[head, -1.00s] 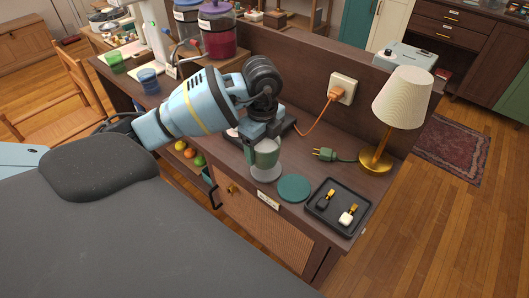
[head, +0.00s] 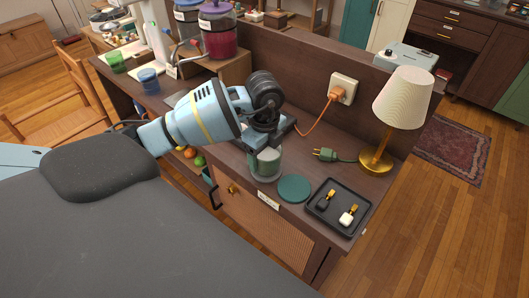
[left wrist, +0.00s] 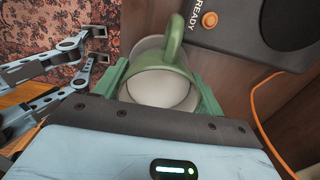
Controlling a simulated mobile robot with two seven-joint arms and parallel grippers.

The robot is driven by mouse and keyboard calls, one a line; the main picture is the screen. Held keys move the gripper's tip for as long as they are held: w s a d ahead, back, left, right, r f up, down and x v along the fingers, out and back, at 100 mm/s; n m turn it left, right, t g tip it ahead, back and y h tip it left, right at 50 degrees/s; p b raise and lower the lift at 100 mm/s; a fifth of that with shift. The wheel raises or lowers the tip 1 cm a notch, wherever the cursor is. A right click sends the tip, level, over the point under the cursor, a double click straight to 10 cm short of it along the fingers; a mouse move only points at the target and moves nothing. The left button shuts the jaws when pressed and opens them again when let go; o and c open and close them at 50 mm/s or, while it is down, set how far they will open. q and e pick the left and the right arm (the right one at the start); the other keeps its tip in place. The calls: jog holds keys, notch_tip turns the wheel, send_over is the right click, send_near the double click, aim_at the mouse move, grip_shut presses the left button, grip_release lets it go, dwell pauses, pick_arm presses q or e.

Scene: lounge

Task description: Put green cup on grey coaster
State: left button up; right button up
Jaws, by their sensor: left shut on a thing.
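My left gripper (head: 267,138) is shut on the green cup (head: 266,171) above the dark wood desk. In the left wrist view, the cup (left wrist: 165,62) sits between the green fingers, with its handle at the top and its pale inside showing. The grey coaster is almost wholly hidden under the cup in the head view. A pale rim of the coaster (left wrist: 143,46) shows behind the cup in the left wrist view. The cup looks upright and over the coaster; I cannot tell whether it touches.
A teal coaster (head: 294,188) lies just right of the cup. A black tray (head: 338,222) with two small items, a green plug (head: 326,154) and a lamp (head: 376,164) stand further right. A dark device marked READY (left wrist: 240,25) lies behind the cup.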

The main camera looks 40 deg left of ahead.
pick_arm(q)
jog(key=o, duration=1.3)
notch_tip(320, 180, up, 12)
jog(key=shift+r+p, duration=0.15)
jog(key=shift+p, duration=0.5)
pick_arm(e)
jog(key=shift+w+d+r, duration=0.1)
jog(key=shift+w+r, duration=0.5)
jog(key=shift+r, duration=0.2)
pick_arm(q)
jog(key=shift+s, duration=0.1)
pick_arm(e)
jog(key=shift+s, duration=0.25)
